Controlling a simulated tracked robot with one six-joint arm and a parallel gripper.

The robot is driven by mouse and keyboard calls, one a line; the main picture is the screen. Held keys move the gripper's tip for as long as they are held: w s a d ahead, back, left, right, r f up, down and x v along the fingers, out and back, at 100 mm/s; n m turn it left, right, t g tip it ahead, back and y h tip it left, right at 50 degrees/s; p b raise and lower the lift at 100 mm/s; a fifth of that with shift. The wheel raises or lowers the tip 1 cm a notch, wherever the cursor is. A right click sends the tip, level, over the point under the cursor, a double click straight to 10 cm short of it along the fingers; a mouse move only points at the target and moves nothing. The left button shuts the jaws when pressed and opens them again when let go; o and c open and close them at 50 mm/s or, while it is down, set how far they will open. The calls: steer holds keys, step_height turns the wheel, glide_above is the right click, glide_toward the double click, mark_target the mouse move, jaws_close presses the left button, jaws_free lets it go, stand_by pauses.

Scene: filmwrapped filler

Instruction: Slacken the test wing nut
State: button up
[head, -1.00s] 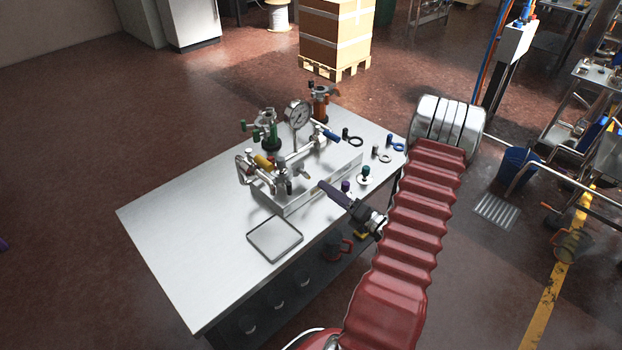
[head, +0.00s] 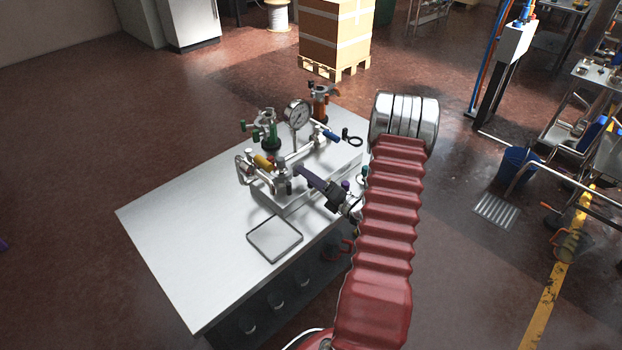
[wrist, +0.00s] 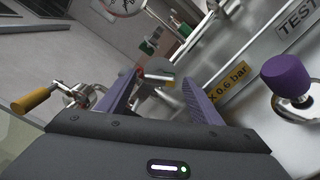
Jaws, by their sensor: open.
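My gripper (head: 300,171) is over the front of the metal test rig (head: 345,163) on the bench, its purple fingers reaching in from the right. In the wrist view the two fingers of my gripper (wrist: 160,78) are apart. A small metal part (wrist: 156,70) with a reddish edge shows between or just beyond the fingertips; it may be the test wing nut, but I cannot tell its shape or whether the fingers touch it. The lettering "TEST" (wrist: 298,18) is on the plate at upper right. In the head view my fingers hide this spot.
A purple knob (wrist: 288,76) stands right of my fingers, and a yellow-handled crank (wrist: 50,97) stands left. A pressure gauge (head: 298,113) and a blue handle (head: 332,136) rise behind. An empty shallow tray (head: 275,238) lies in front; the bench's left part is clear.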

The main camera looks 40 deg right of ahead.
steer(key=shift+c, duration=0.7)
steer(key=c, duration=0.9)
